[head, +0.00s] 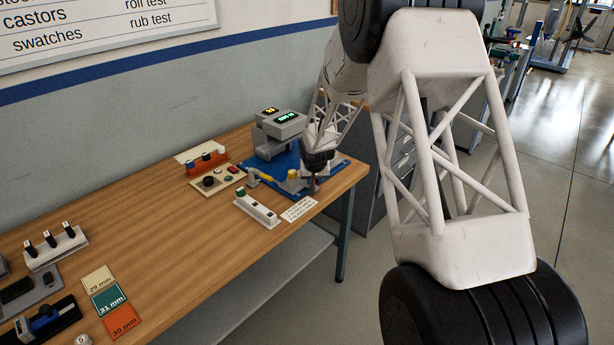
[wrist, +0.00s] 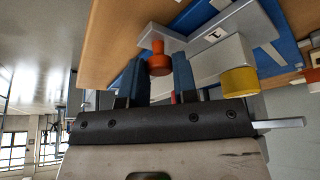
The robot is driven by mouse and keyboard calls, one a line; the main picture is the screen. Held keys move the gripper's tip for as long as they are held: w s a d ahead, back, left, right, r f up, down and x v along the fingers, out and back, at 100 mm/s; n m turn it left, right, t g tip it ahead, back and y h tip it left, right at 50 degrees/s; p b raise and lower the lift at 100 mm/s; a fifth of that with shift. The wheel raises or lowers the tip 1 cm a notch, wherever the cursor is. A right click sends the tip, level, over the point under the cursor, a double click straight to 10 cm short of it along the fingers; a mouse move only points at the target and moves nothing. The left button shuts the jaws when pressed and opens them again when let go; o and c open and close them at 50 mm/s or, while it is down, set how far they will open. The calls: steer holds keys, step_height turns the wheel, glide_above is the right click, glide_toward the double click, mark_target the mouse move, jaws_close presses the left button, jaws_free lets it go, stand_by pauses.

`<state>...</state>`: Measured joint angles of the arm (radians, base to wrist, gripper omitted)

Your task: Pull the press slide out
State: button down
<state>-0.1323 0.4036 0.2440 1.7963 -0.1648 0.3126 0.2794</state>
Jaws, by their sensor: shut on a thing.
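The press (head: 283,125) stands near the table's far right end, on a blue base (head: 272,168), with lit green and yellow readouts on top. My gripper (head: 313,184) is at the right front of this base, pointing down. In the wrist view my gripper (wrist: 159,68) has its two blue fingers on either side of an orange-red knob (wrist: 157,47) and is shut on it. The knob adjoins a pale grey slide (wrist: 190,45), and a white tag with a dark mark sits behind. The slide is largely hidden by my arm in the head view.
A yellow cylinder (wrist: 239,81) is close to the right of my fingers. A white switch block (head: 256,208) and a paper card (head: 299,209) lie in front of the base. A control panel (head: 217,181) is to the left. Open floor lies beyond the table's right edge.

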steer(key=shift+s+d, duration=0.2)
steer(key=c, duration=0.9)
jaws_free()
steer(key=shift+r, duration=0.1)
steer(key=v, duration=0.7)
steer(key=shift+r, duration=0.25)
steer(key=shift+s, duration=0.2)
